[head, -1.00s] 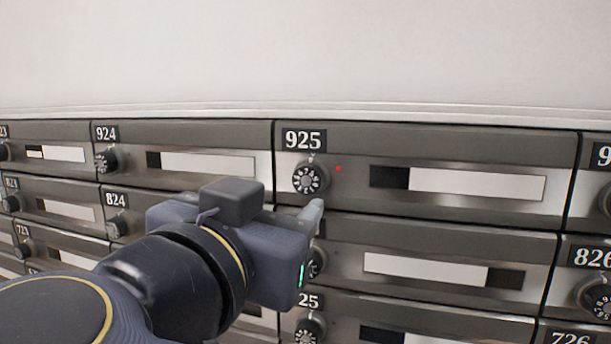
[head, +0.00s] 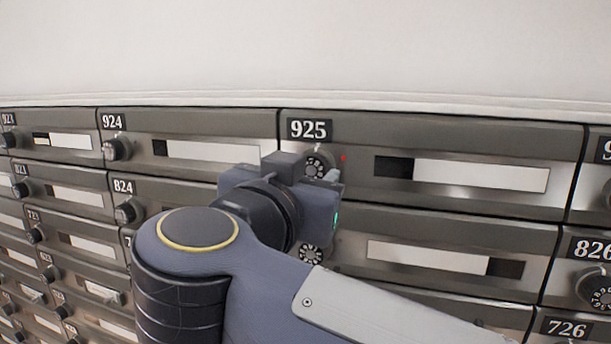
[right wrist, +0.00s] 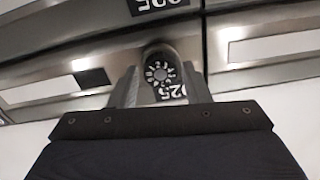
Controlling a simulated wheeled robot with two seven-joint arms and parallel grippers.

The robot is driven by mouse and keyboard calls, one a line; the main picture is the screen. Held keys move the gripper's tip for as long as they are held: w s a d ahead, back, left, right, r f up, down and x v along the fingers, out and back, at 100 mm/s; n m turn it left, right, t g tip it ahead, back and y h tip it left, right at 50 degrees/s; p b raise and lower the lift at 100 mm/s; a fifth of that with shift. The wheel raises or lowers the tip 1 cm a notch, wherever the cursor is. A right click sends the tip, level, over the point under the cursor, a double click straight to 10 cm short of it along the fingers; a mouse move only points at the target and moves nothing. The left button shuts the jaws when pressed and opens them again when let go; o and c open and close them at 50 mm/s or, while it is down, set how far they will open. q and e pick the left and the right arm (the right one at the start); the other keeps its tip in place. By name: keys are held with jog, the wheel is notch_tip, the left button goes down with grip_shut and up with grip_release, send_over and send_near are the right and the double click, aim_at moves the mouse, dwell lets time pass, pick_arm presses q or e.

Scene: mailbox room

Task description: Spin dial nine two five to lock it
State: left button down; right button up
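Dial 925 (head: 317,163) is a round dark knob with pale numbers, below the black 925 label (head: 309,130) on the top-row mailbox door in the head view. A small red dot (head: 343,158) shows just right of it. My right gripper (head: 322,174) is at this dial, covering its lower left part. In the right wrist view the picture is upside down. The dial (right wrist: 160,73) sits between the two grey fingers of my right gripper (right wrist: 160,80), which are apart. A narrow gap seems to show on each side; contact cannot be told. My left gripper is out of view.
Grey metal mailbox doors with similar dials fill the wall. Dial 924 (head: 117,148) is to the left and another dial (head: 311,254) is just below my gripper. A plain pale wall (head: 300,50) is above the boxes.

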jog(key=c, duration=0.6)
jog(key=shift+c, duration=0.2)
jog(key=shift+m, duration=0.3)
